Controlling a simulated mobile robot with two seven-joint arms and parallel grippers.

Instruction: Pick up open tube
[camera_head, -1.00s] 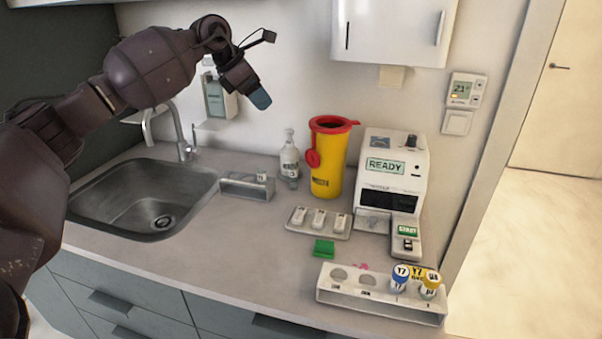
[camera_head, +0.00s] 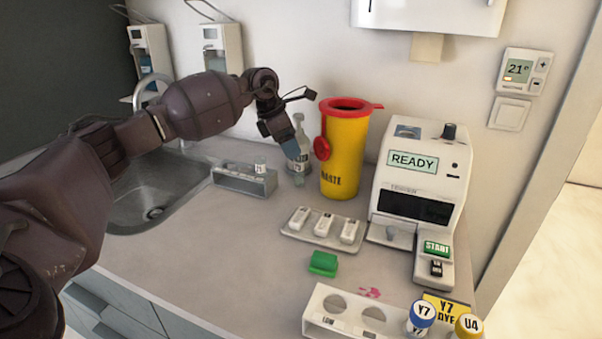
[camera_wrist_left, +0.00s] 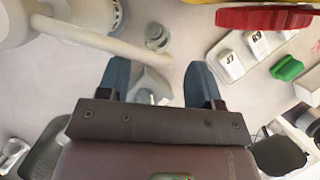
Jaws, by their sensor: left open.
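A small clear tube (camera_head: 260,165) with a pale label stands upright at the right end of a small grey rack (camera_head: 245,183) beside the sink. I cannot make out whether its top is open. My left gripper (camera_head: 291,148) is above the counter, to the right of the tube and in front of the clear pump bottle (camera_head: 299,170), partly covering it. In the left wrist view, its two blue fingers (camera_wrist_left: 158,85) are apart. A small grey-white shape shows between and beyond them, too unclear to name. My right gripper is not in view.
A yellow waste bin (camera_head: 343,158) with a red lid stands right of the gripper. The sink (camera_head: 125,212) is left.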

